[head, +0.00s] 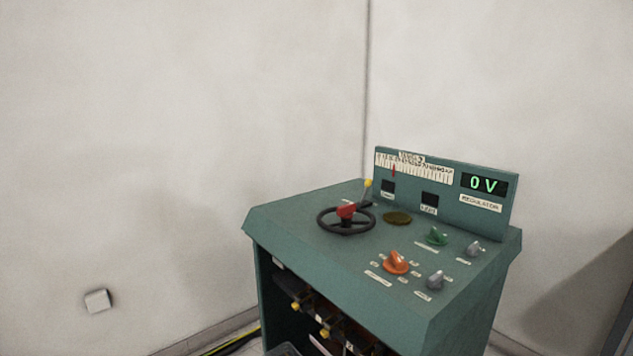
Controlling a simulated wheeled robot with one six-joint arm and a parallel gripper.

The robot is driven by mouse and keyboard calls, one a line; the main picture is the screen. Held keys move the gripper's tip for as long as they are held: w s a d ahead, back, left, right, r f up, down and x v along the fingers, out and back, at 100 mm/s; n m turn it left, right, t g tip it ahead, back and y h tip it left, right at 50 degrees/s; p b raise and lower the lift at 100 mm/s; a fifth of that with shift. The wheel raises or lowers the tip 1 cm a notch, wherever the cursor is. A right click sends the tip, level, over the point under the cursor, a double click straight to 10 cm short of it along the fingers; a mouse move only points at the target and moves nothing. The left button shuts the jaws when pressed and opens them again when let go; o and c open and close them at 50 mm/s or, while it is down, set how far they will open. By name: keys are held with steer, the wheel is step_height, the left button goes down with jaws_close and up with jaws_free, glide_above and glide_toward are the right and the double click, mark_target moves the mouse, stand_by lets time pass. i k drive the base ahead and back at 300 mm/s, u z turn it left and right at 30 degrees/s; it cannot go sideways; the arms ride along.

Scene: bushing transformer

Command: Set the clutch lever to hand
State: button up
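A lever with a red base (347,210) and a yellow knob (368,183) shows at the black handwheel (346,233) on top of the green control desk (300,225). It looks like the clutch lever. Its arm points up and to the right in the head view. The red part overlaps the wheel's hub, and I cannot tell whether it is joined to it. A small label by the lever is too small to read. My gripper is not in view.
An orange knob (396,262), a green knob (437,236) and grey knobs (435,279) sit on the desk's right half. The back panel (455,210) holds a scale and a display reading 0 V. Walls stand behind. The desk's front is open below.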

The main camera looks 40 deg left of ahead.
mark_target(367, 183)
steer(key=u, duration=1.2)
steer(key=k, duration=0.5)
steer(key=z, duration=0.75)
steer(key=i, duration=0.6)
steer(key=u, duration=0.7)
